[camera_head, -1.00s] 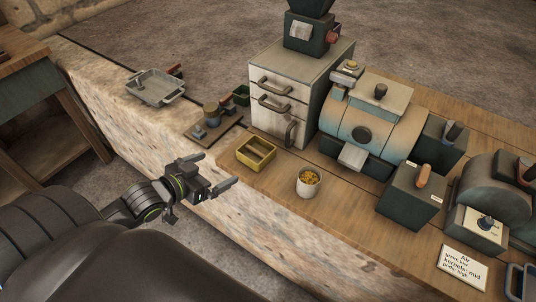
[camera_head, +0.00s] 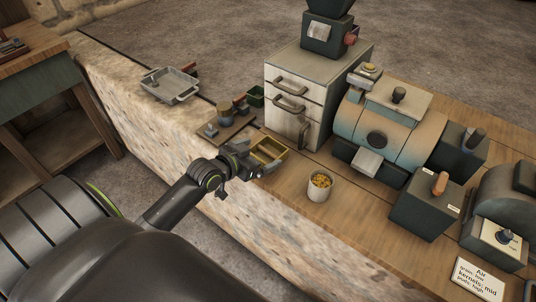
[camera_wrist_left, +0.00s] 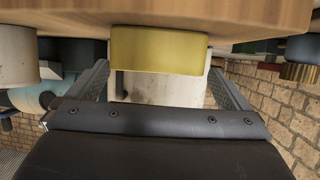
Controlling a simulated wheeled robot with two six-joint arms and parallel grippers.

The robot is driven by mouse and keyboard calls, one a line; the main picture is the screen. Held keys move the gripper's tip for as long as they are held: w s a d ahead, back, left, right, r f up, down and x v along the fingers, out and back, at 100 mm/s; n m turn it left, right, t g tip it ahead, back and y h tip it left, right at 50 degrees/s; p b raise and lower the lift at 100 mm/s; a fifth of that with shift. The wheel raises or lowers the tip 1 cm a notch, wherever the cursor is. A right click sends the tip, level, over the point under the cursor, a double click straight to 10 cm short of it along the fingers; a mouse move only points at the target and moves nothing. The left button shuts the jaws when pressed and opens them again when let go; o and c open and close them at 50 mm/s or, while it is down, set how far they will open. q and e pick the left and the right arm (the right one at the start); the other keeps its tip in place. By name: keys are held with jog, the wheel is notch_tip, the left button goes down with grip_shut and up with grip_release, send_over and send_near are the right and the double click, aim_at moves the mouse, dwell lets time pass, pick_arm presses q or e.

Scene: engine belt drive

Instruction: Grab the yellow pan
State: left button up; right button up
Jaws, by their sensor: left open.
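The yellow pan (camera_head: 268,149) is a small open rectangular tray on the wooden bench top, in front of the white drawer cabinet. Its near side is partly hidden by my left gripper (camera_head: 252,161). The left gripper is open, low at the bench edge, with its fingers pointing at the pan. In the left wrist view, which looks upside down, the yellow pan (camera_wrist_left: 158,50) lies ahead between the two finger lines of the left gripper (camera_wrist_left: 160,85). I cannot tell whether the fingers touch it. My right gripper is not in view.
A white cup of yellow kernels (camera_head: 319,186) stands right of the pan. The drawer cabinet (camera_head: 296,95) is behind it. A blue-grey machine (camera_head: 385,125) fills the right.

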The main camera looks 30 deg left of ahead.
aim_at(277, 146)
pick_arm(q)
jog(key=x, duration=0.4)
jog(key=shift+w+d+r, duration=0.15)
jog(key=shift+d, duration=0.05)
jog(key=shift+c, duration=0.3)
jog(key=c, duration=0.9)
